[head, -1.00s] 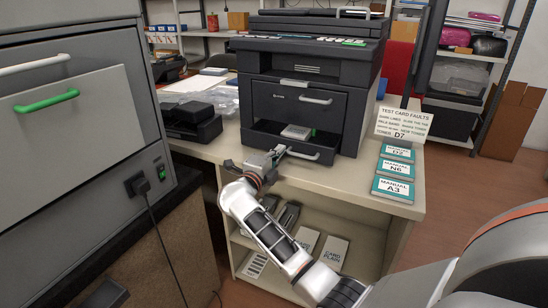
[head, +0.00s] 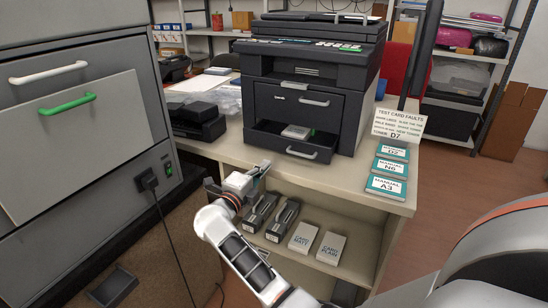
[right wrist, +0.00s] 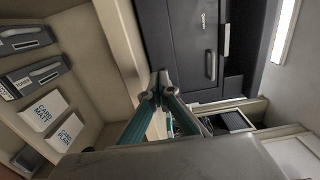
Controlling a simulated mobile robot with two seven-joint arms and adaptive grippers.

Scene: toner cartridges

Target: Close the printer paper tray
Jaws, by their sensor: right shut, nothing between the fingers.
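The dark printer (head: 308,85) stands on the beige table. Its bottom paper tray (head: 265,140) is pulled out, with a pale stack (head: 297,131) lying inside. The tray's silver handle (head: 301,153) faces the table's front edge. My right gripper (head: 264,166) is shut and empty. It is at the table's front edge, to the left of and below the tray handle, apart from it. In the right wrist view its fingertips (right wrist: 161,88) meet, with the printer front (right wrist: 190,45) beyond them. My left gripper is not in view.
A grey cabinet (head: 100,130) with white and green handles stands close on the left. Several manuals (head: 386,187) and a sign (head: 398,124) lie right of the printer. A shelf below holds toner cartridges (head: 258,213) and card boxes (head: 303,238). A black device (head: 198,121) sits left.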

